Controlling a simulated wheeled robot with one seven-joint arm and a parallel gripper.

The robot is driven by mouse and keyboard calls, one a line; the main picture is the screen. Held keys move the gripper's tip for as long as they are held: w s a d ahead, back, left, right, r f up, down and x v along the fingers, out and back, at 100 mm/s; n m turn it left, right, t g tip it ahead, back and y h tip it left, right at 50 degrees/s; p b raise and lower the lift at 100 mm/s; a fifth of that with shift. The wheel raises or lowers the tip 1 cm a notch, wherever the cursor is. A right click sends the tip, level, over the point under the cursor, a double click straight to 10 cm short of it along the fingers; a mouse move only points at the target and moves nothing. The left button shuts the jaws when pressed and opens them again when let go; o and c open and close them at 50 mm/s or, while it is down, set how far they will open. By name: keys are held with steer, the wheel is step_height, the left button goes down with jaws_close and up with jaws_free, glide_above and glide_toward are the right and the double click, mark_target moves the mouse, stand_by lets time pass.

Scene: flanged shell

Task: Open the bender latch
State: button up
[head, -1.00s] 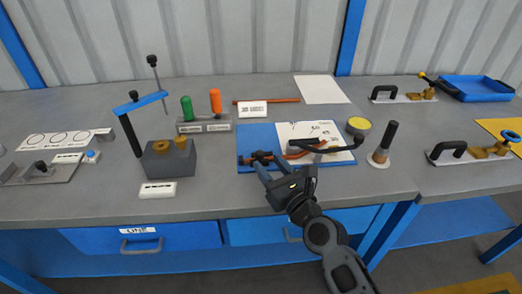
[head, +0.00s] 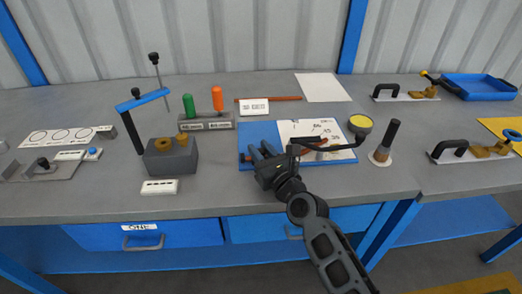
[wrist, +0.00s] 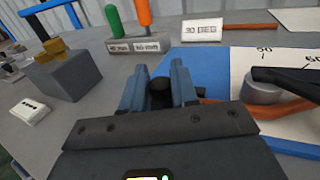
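The bender lies on a blue and white board (head: 310,155) on the bench. Its long black handle (head: 335,148) reaches right to a yellow-topped round end (head: 361,123). A copper tube (head: 314,143) runs through it, partly hidden by my arm. My gripper (head: 261,149) is low over the board's blue left part. In the wrist view its blue fingers (wrist: 159,80) stand apart, either side of a small dark knob (wrist: 160,97), perhaps the latch. Whether they touch the knob I cannot tell. The latch is not clearly seen in the head view.
A grey block with brass parts (head: 171,156) and a blue-armed lever stand left. A rack with green and orange handles (head: 206,121) and a white label block (head: 254,106) stand behind. A dark upright handle (head: 387,140) stands right. Bare bench lies in front of the board.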

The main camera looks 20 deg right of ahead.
jaws_close()
steer(key=shift+s, duration=0.1)
steer(key=shift+s+a+p, duration=0.25)
steer(key=shift+s+p, duration=0.1)
steer(key=shift+s, duration=0.3)
steer(key=shift+s+a+p, duration=0.2)
steer(key=shift+s+p, duration=0.15)
steer(key=shift+s, duration=0.25)
steer(key=shift+s+f, duration=0.1)
steer(key=shift+o, duration=2.1)
jaws_free()
steer(key=shift+s+d+b, duration=0.15)
steer(key=shift+s+b, duration=0.1)
steer(key=shift+s, duration=1.75)
steer(key=shift+s+d+b, duration=0.1)
steer(key=shift+s+b, duration=0.15)
steer(key=shift+s, duration=1.7)
